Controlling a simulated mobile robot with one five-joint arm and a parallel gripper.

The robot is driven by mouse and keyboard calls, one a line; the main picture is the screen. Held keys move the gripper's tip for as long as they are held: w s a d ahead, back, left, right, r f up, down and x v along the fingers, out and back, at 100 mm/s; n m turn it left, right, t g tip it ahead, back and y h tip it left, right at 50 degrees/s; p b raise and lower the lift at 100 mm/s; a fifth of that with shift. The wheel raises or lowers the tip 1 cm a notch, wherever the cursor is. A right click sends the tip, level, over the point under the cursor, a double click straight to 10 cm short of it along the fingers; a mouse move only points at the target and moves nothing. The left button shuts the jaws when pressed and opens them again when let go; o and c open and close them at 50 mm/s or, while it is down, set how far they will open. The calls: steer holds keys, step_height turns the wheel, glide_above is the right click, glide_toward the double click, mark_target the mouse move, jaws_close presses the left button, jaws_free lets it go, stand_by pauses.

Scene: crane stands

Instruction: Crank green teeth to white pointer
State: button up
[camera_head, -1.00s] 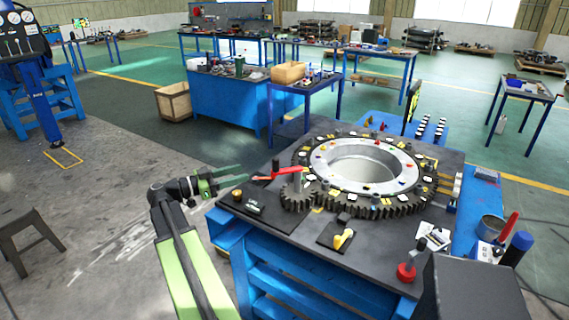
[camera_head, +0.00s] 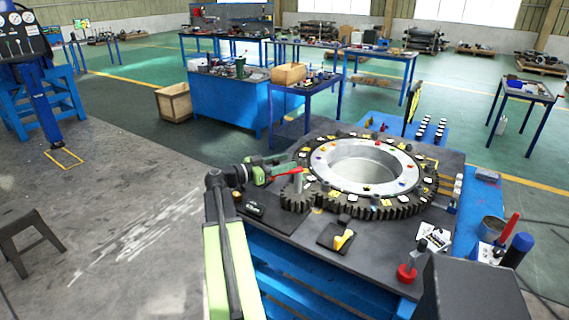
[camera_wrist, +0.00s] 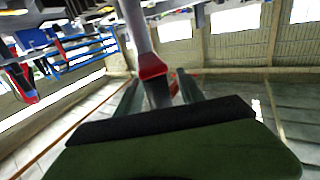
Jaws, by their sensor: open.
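A large dark ring gear (camera_head: 400,211) with a silver inner ring lies on the bench, its top dotted with small coloured pieces. A small pinion with a grey post (camera_head: 298,183) meshes at its left. A red crank arm (camera_head: 284,173) reaches left from the post. My gripper (camera_head: 292,163) is open, its fingers around or beside the crank arm. In the wrist view a red part (camera_wrist: 152,66) and a grey post show between and beyond the two open fingers (camera_wrist: 160,90). Contact is unclear. I cannot clearly make out green teeth or a white pointer.
The dark bench top (camera_head: 290,222) also holds a yellow part on a black plate (camera_head: 343,237), a red-based knob (camera_head: 407,272) and a dark box at the front right. A stool (camera_head: 30,235) stands at the left.

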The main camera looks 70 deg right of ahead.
jaws_close()
stand_by(1.4)
